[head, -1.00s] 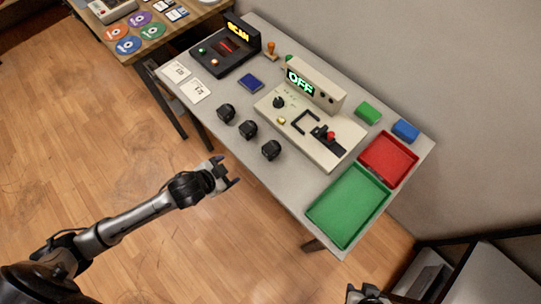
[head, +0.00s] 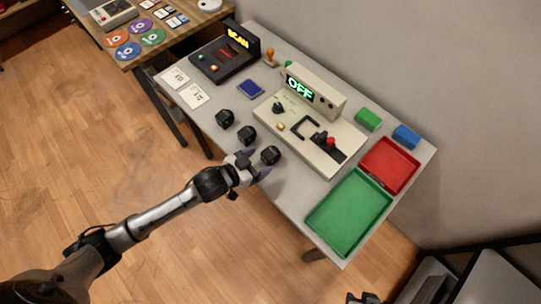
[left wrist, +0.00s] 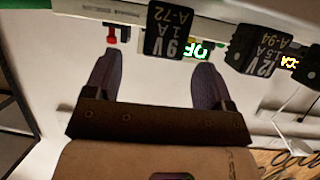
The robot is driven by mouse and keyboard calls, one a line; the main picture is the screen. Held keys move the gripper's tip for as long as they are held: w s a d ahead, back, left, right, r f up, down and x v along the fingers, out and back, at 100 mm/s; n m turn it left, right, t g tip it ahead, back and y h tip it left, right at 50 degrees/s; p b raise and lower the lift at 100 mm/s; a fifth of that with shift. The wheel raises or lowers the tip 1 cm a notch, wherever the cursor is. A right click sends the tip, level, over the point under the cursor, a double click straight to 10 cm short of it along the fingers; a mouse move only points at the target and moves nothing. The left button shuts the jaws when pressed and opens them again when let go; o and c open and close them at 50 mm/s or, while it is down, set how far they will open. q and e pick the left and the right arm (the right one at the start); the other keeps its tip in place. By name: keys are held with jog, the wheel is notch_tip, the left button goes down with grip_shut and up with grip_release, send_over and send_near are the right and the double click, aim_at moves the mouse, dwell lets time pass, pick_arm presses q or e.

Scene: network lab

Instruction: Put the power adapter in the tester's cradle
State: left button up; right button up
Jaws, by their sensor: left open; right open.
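Three black power adapters stand in a row on the grey table: one at left (head: 224,118), one in the middle (head: 247,134), one at right (head: 270,155). My left gripper (head: 256,164) is open and empty, close to the right adapter. In the left wrist view, an adapter labelled 9V 1A A-72 (left wrist: 168,32) is ahead of the open fingers (left wrist: 155,62), not between them; one labelled 12V A-94 (left wrist: 257,50) is to its right. The beige tester (head: 285,128) shows OFF and has a black bracket-shaped cradle (head: 296,133), apparently empty. My right gripper (head: 362,298) is open, partly cut off at the bottom edge.
A red-knobbed lever (head: 330,141) sits beside the cradle. Green (head: 345,247) and red (head: 412,180) trays lie at the table's right end. A black SCAN device (head: 225,62), two white cards (head: 194,96) and a blue pad (head: 250,88) lie to the left.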

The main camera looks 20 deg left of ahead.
aim_at(266, 155)
pick_arm(q)
jog(key=shift+w+d+f, duration=0.15)
jog(key=shift+w+d, duration=0.05)
jog(key=shift+w, duration=0.15)
jog(key=x, duration=0.2)
jog(key=b+x, duration=0.1)
jog(key=x, duration=0.1)
jog(key=shift+w+a+r+b, duration=0.15)
jog(key=shift+r+b, duration=0.1)
jog(key=shift+b, duration=0.05)
jog(key=shift+w+d+f, duration=0.2)
jog(key=shift+w+d, duration=0.1)
jog(key=shift+w, duration=0.15)
jog(key=c, duration=1.2)
jog(key=shift+r, duration=0.15)
